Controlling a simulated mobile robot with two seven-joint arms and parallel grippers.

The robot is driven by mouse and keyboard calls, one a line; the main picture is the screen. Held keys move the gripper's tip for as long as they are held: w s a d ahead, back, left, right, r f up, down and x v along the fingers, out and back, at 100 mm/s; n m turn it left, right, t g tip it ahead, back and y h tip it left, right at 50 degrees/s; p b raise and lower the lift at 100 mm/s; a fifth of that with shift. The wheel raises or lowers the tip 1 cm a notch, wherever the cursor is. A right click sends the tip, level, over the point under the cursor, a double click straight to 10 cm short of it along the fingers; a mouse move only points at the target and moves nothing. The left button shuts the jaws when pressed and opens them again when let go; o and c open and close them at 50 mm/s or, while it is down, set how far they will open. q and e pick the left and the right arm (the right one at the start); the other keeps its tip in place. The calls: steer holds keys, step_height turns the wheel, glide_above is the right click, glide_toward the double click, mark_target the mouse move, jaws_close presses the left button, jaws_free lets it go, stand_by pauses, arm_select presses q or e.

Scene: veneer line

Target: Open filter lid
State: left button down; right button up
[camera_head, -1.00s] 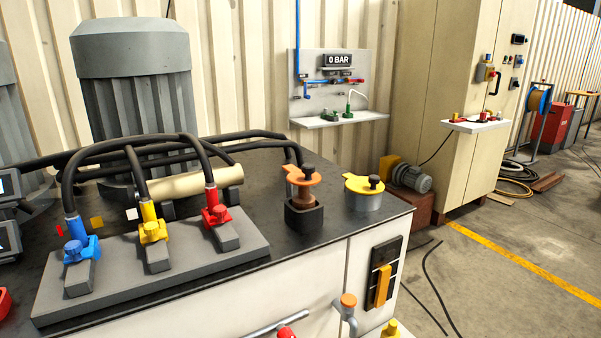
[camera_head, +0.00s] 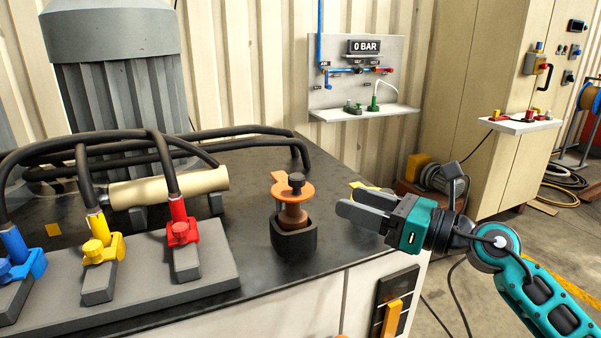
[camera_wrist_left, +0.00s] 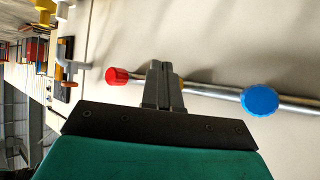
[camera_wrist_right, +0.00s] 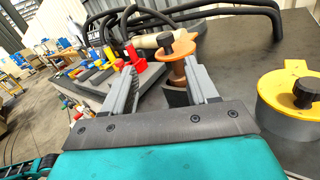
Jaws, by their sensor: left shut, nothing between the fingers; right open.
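A round orange lid (camera_head: 293,191) with a black knob sits on a copper-brown stem in a black square cup (camera_head: 294,238) on the dark cabinet top. Both also show in the right wrist view, where the orange lid (camera_wrist_right: 178,47) is beyond the fingertips. A yellow lid (camera_wrist_right: 274,92) with a black knob (camera_wrist_right: 307,92) is on a grey round pot (camera_wrist_right: 290,124), to the right of the fingers. In the head view my right gripper hides most of the pot. My right gripper (camera_head: 347,203) is open and empty. My left gripper (camera_wrist_left: 160,68) is shut and empty, outside the head view.
Red, yellow and blue hose couplings stand on a grey block (camera_head: 130,300) at the left. A metal pipe (camera_wrist_left: 212,92) with a red end and a blue knob (camera_wrist_left: 260,100) runs by my left gripper. An orange handle (camera_head: 391,318) is on the cabinet front.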

mark_target(304, 182)
steer(key=shift+n, duration=0.8)
steer(key=x, duration=0.6)
steer(key=p+x, duration=0.1)
steer(key=x, duration=0.6)
steer(key=shift+w+d, duration=0.2)
steer(key=shift+w, duration=0.2)
steer(key=shift+c, duration=0.3)
steer(key=shift+f, duration=0.1)
jaws_close()
steer(key=shift+g, duration=0.3)
